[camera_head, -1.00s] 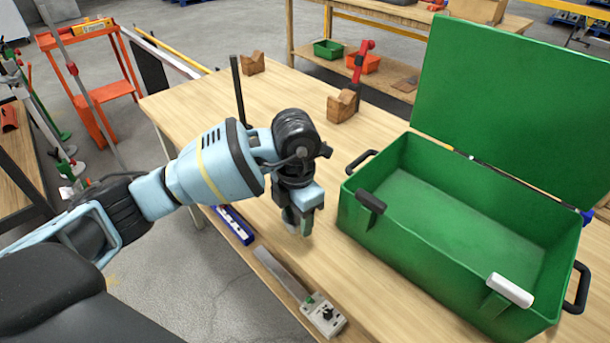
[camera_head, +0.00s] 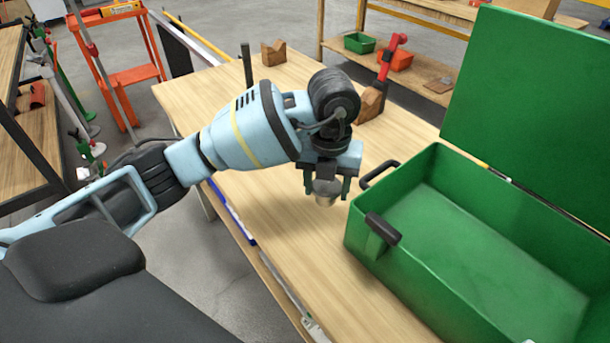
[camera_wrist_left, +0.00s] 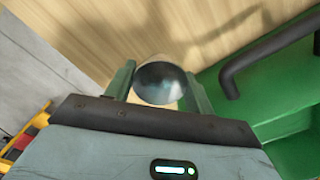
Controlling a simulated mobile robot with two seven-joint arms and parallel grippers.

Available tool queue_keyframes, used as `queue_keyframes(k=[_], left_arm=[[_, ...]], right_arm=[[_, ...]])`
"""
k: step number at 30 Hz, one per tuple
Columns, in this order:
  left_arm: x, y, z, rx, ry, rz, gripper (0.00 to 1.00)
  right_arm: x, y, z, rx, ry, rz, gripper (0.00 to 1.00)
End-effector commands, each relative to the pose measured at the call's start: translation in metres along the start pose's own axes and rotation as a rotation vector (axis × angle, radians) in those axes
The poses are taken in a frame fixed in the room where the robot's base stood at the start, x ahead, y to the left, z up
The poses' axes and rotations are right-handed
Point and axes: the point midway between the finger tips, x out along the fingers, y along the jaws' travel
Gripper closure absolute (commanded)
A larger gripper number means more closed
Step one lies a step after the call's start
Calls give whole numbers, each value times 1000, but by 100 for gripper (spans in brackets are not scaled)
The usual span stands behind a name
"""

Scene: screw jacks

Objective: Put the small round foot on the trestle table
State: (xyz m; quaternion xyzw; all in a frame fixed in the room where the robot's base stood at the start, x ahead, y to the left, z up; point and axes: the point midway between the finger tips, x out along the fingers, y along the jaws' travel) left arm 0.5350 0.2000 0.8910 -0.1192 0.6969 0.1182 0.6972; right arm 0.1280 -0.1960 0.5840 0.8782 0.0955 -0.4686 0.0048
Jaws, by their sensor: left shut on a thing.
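The small round foot (camera_head: 326,194) is a grey metal, rounded piece hanging below my left gripper (camera_head: 327,186). In the left wrist view, the foot (camera_wrist_left: 160,82) shows as a shiny dome between the two green fingers of the left gripper (camera_wrist_left: 160,90), which are shut on it. The trestle table (camera_head: 215,100) is the light wooden top beneath; it fills the upper part of the left wrist view (camera_wrist_left: 110,25). The foot appears over the tabletop, left of the green box; I cannot tell whether it touches the wood. My right gripper is not in view.
The open green box (camera_head: 365,247) with black handles stands close to the right of the gripper. Wooden blocks (camera_head: 273,53) and a dark upright rod (camera_head: 246,64) stand toward the back. The tabletop left of the gripper is clear.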

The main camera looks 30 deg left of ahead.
Motion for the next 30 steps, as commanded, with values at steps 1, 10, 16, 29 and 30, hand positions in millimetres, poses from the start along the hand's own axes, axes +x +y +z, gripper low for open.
queue_keyframes(k=[1, 10, 16, 29, 30], left_arm=[[0, 6, 4, -5, -1, 1, 75], [6, 61, 40, -7, 0, 1, 75], [10, 97, 64, -5, -1, 0, 75], [13, 121, 79, 1, -1, 0, 75], [13, 122, 80, 0, -1, 0, 75]], right_arm=[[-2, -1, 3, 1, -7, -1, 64], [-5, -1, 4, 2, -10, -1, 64], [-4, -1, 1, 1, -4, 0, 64], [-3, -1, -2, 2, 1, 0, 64], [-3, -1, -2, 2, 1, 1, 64]])
